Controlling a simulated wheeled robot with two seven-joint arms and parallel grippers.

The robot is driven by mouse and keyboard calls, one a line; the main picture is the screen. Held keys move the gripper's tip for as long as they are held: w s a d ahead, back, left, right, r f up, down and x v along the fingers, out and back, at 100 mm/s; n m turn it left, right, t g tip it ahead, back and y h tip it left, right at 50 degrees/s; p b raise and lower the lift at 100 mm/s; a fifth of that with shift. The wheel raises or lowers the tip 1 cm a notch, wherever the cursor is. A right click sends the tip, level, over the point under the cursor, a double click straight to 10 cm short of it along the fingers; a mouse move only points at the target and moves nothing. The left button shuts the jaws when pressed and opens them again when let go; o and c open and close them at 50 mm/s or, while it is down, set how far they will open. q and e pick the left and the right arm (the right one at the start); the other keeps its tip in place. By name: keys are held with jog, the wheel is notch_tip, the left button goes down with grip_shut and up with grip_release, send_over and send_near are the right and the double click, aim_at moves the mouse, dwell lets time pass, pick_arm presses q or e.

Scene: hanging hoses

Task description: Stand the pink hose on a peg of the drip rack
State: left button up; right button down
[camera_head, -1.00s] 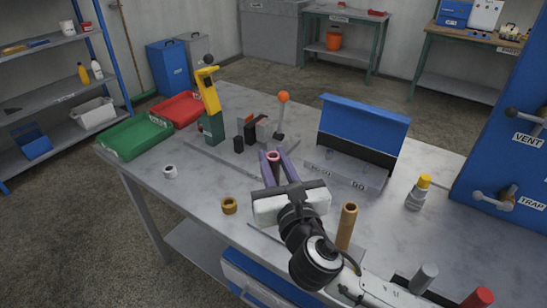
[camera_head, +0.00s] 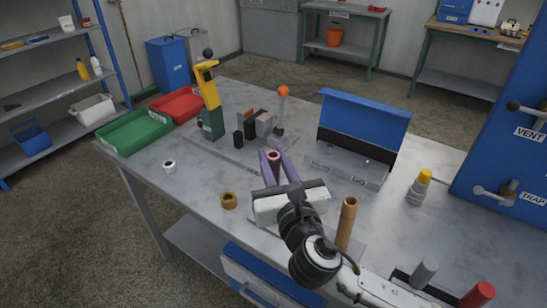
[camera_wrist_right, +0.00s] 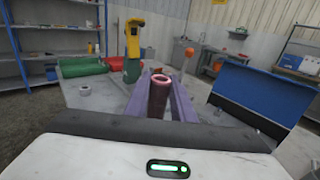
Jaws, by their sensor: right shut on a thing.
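My right gripper (camera_head: 275,165) is shut on the pink hose (camera_head: 273,157), a short dark pink tube held upright between its purple fingers. In the right wrist view the hose (camera_wrist_right: 158,98) stands between the fingers with its open pink rim up. The hose's lower end is hidden, so I cannot tell its height above the table. A tan tube (camera_head: 347,222) stands upright right of my right wrist, on a grey plate partly hidden by my arm. I cannot make out for certain which thing is the drip rack, and no bare peg shows clearly. My left gripper is not in view.
A blue-lidded grey box (camera_head: 365,125), a yellow-capped bottle (camera_head: 419,188), a yellow-and-green tool (camera_head: 209,98) and an orange-knobbed lever (camera_head: 282,105) stand on the table. Green (camera_head: 134,132) and red trays lie left. Grey (camera_head: 424,272) and red cylinders stand front right.

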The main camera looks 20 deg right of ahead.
aim_at(275, 174)
jog(key=shift+f+b, duration=0.8)
jog(key=shift+f, duration=0.7)
jog(key=c, duration=1.4)
grip_release()
jog(key=shift+c, duration=0.2)
jog(key=s, duration=1)
jog(key=shift+s+a+b, duration=0.15)
jog(key=shift+a+b, duration=0.2)
